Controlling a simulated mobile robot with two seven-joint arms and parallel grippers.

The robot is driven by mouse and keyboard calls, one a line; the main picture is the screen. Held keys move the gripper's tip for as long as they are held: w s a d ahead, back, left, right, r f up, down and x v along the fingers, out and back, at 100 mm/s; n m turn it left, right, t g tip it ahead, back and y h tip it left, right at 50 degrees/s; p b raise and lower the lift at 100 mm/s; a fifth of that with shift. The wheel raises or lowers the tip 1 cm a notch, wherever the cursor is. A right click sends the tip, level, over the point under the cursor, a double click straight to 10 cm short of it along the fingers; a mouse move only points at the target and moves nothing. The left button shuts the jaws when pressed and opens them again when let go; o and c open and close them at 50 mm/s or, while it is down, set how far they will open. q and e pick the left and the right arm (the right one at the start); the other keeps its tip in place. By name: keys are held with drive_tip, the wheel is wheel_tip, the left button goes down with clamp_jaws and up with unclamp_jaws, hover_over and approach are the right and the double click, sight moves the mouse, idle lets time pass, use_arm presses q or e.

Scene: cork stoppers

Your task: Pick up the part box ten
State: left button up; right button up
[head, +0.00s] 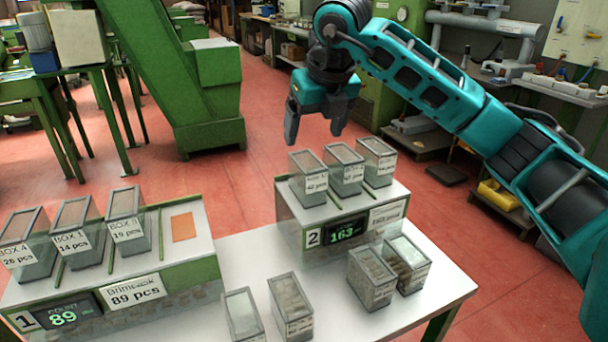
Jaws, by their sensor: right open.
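Three clear part boxes stand in a row on the right scale: a left one (308,178), a middle one (344,170) and a right one (377,162). Their white labels are too small to read fully, and I cannot tell which box is box ten. My right gripper (316,122) is open and empty, fingers pointing down. In the picture it is just above the left and middle boxes on the right scale; its exact height over them is unclear. My left gripper is not in view.
The right scale (292,234) stands on the white table (350,325). Several boxes stand on the tabletop, such as one at front centre (290,308) and one at right (371,279).

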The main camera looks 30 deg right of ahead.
sight(308, 161)
drive_tip(key=x, duration=0.7)
drive_tip(key=shift+f, duration=0.25)
drive_tip(key=x, duration=0.5)
drive_tip(key=shift+d, duration=0.1)
drive_tip(key=c, duration=1.1)
drive_tip(key=shift+r, duration=0.15)
drive_tip(key=shift+c, duration=0.3)
